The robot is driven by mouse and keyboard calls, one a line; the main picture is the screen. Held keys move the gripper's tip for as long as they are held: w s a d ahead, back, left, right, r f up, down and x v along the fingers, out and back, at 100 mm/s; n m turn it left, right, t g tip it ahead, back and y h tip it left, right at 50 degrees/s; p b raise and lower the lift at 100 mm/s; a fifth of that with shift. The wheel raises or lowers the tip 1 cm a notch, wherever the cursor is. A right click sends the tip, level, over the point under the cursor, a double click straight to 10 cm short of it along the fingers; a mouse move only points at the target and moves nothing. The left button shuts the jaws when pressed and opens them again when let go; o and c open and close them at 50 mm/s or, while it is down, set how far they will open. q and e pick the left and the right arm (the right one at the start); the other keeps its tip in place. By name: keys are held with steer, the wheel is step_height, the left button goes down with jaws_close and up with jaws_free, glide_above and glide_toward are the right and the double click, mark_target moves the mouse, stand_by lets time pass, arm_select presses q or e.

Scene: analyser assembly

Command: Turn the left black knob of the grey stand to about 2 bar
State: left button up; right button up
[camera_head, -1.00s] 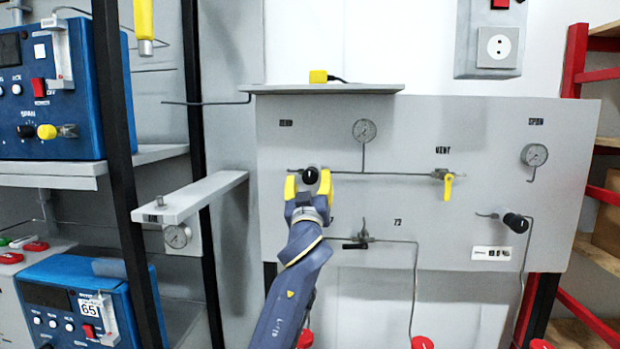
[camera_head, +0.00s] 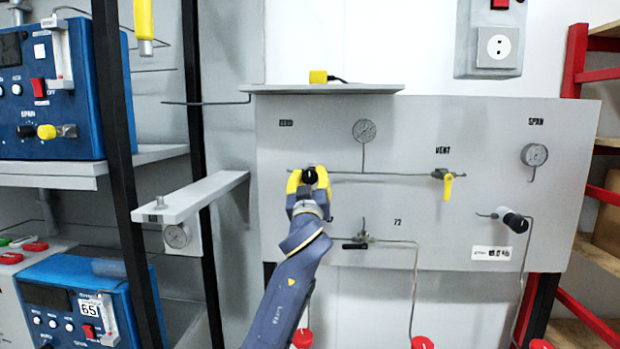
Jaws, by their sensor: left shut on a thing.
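The grey stand (camera_head: 300,240) is an upright panel with gauges, pipes and knobs. Its left black knob (camera_head: 309,175) is at the upper left of the panel. My left gripper (camera_head: 308,178), with yellow fingers, is shut on this knob, one finger on each side. The knob's body is partly hidden by the fingers and wrist. A round gauge (camera_head: 364,131) sits above the pipe to the right of the knob; its needle is too small to read. A second black knob (camera_head: 515,222) is at the right side of the panel, apart from the gripper. My right gripper is not in view.
A yellow valve handle (camera_head: 448,188) hangs under the VENT label. Another gauge (camera_head: 534,154) is at upper right. A black-handled valve (camera_head: 356,245) sits below and right of my gripper. A grey shelf (camera_head: 330,89) juts out above. A grey bracket (camera_head: 190,197) stands left.

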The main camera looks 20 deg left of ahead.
arm_select(q)
steer(key=c, duration=0.4)
steer(key=shift+m, duration=0.4)
steer(key=shift+c, duration=0.2)
